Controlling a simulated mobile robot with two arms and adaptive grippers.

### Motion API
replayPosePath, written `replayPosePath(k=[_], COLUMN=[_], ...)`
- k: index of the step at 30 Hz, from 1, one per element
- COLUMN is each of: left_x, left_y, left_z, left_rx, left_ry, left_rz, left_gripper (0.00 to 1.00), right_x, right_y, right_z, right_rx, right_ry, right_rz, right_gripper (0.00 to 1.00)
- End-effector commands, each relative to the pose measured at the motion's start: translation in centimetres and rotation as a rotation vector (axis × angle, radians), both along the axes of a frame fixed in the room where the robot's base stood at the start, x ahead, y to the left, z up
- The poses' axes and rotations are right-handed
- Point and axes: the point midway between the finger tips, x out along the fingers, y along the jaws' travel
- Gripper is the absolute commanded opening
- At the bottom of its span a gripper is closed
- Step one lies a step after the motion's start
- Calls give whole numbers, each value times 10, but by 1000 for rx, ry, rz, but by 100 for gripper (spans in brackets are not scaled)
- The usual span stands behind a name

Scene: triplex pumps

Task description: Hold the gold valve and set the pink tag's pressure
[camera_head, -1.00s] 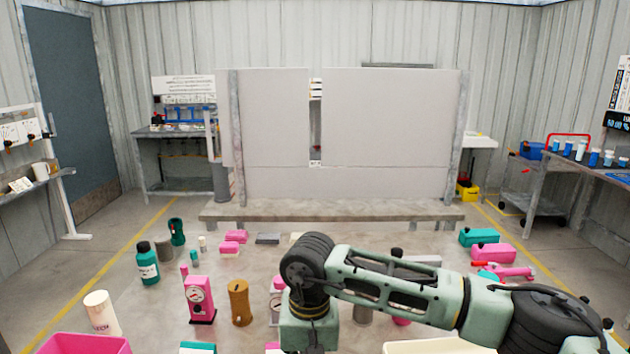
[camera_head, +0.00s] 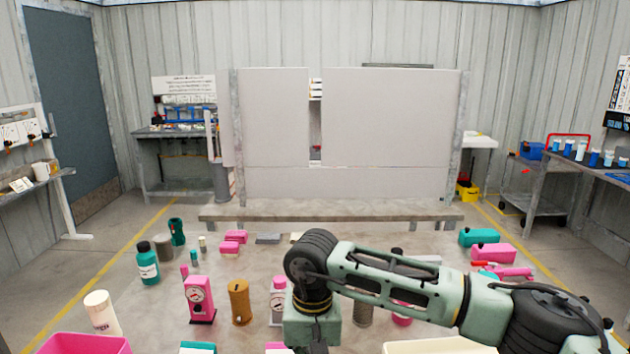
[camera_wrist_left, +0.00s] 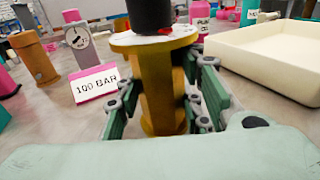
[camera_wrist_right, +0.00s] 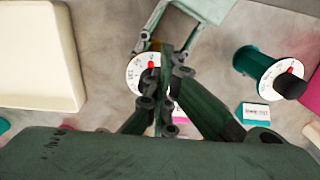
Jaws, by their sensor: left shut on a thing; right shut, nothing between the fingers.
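The gold valve (camera_wrist_left: 162,90) stands upright in the left wrist view, with a pale dial flange, a red pointer and a black knob (camera_wrist_left: 150,14) on top. My left gripper (camera_wrist_left: 165,110) is shut around its body. The pink tag (camera_wrist_left: 97,82) reads "100 BAR" and stands just left of the valve. In the right wrist view, my right gripper (camera_wrist_right: 165,55) is shut and empty over a white dial (camera_wrist_right: 138,72) with a red pointer; it covers part of the dial, and I cannot tell if it touches. In the head view my right arm hides the valve and both fingertips.
A cream tray (camera_wrist_left: 270,55) lies right of the valve. A teal valve (camera_wrist_right: 262,70) with its own tag (camera_wrist_right: 255,112) stands on the right side of the right wrist view. A pink gauge (camera_head: 200,298) and another gold cylinder (camera_head: 239,302) stand left of my right arm.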

Motion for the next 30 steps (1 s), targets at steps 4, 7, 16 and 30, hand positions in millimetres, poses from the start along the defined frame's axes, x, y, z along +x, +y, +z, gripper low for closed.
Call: replayPosePath(k=[4,7,16,30], left_x=[-2,-2,-2,-2], left_y=[3,2,2,3], left_z=[-7,-7,-7,-7], left_rx=[8,8,8,6], left_ry=[8,8,8,8], left_rz=[4,4,3,4], left_gripper=[0,0,0,0], right_x=[3,3,3,1], right_y=[-8,-8,-8,-18], right_z=[-9,-9,-9,-10], right_rx=[-18,-18,-18,-21], right_ry=[4,3,3,4], right_rz=[-13,-13,-13,-13], right_gripper=[0,0,0,0])
